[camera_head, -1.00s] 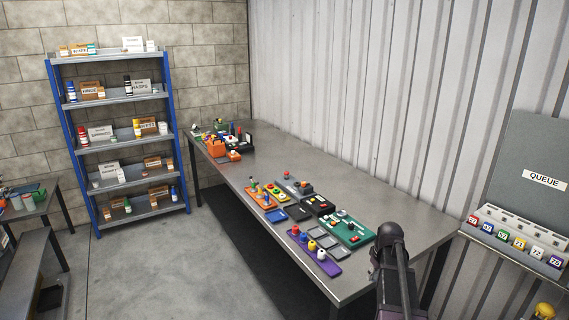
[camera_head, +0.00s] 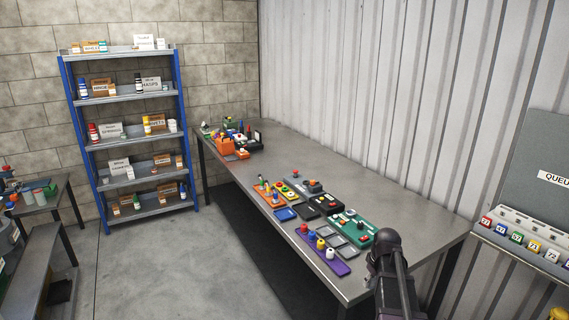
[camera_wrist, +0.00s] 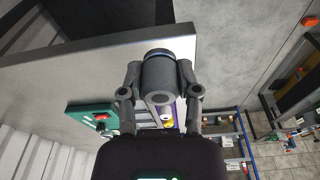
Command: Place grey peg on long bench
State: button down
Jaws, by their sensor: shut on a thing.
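The grey peg (camera_wrist: 160,80) is a short thick cylinder with a round hole in its near end and a dark bluish band near its far end. My gripper (camera_wrist: 159,70) is shut on it, one finger on each side. The long bench (camera_head: 365,178) has a grey top and runs along the corrugated wall in the head view. In the wrist view its top (camera_wrist: 60,85) and corner lie behind and beside the held peg. I cannot tell the peg's height over it. In the head view only my dark arm shows; the gripper and peg are not distinguishable there.
On the bench's front part are a purple tray (camera_head: 334,266) with pegs, a green board (camera_head: 362,237), an orange tray (camera_head: 283,198) and black boxes. An orange bin (camera_head: 224,145) stands at the far end. The wall-side strip is bare. Blue-framed shelves (camera_head: 131,140) stand behind.

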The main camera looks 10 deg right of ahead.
jog(key=s+a+f+n+b, duration=0.1)
jog(key=a+f+b, duration=0.1)
jog(key=a, duration=0.8)
jog(key=shift+s+f, duration=0.4)
jog(key=shift+f, duration=0.15)
jog(key=b, duration=0.2)
send_over(349, 278)
jog(key=s, duration=0.2)
jog(key=shift+w+a+f, duration=0.2)
jog(key=shift+w+f, duration=0.05)
jog(key=shift+f, duration=0.45)
jog(key=shift+w, duration=0.1)
jog(key=shift+w+d, duration=0.15)
jog(key=shift+w, duration=0.1)
jog(key=shift+w+d+f+b, duration=0.2)
jog(key=shift+w+f+b, duration=0.05)
jog(key=shift+f+b, duration=1.5)
jog(key=shift+f, duration=0.1)
jog(key=shift+f, duration=0.15)
